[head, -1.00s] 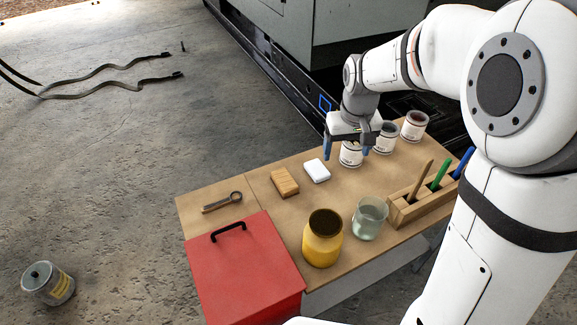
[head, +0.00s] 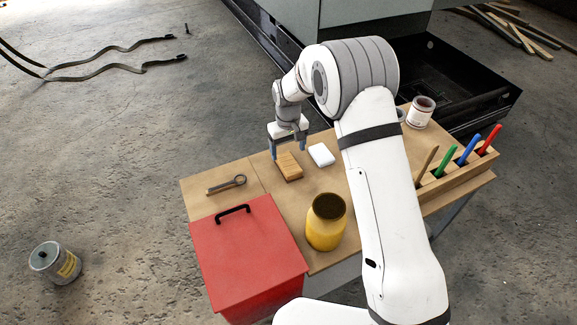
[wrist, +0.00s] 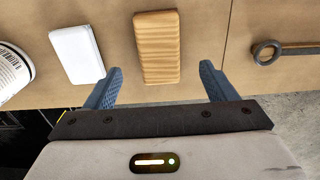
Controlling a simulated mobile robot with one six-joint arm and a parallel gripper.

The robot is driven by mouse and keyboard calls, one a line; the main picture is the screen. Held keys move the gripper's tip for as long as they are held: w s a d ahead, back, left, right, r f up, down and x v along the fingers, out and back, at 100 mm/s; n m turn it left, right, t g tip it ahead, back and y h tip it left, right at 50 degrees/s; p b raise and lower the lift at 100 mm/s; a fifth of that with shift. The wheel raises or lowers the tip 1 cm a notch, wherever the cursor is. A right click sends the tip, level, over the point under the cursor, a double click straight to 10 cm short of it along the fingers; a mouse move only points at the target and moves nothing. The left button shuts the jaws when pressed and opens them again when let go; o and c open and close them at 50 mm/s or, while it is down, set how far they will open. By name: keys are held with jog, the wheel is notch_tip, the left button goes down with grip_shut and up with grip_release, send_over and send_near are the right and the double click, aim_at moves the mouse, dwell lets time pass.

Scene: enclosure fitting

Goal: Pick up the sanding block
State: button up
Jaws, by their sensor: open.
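The sanding block appears to be the tan, ribbed block (head: 290,168) lying flat on the wooden table top. It also shows in the wrist view (wrist: 158,47), upright in the picture and between the lines of the two blue fingers. My gripper (head: 289,153) is open and empty, at the far end of the block in the head view. In the wrist view, my gripper (wrist: 161,72) has its fingertips spread wider than the block, with room on both sides. I cannot tell the exact height of the fingertips above the table.
A white block (head: 322,155) lies just right of the tan block. A labelled can (head: 420,113) and a pen holder (head: 455,172) are at the right.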

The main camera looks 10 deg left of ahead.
aim_at(289, 162)
notch_tip(289, 162, down, 7)
jog(key=shift+f+p, duration=0.15)
jog(key=shift+p, duration=0.5)
jog(key=c, duration=1.1)
jog(key=shift+o, duration=0.2)
notch_tip(289, 162, up, 10)
jog(key=shift+r+b, duration=0.1)
jog(key=shift+b, duration=0.55)
jog(key=o, duration=0.5)
jog(key=c, duration=0.4)
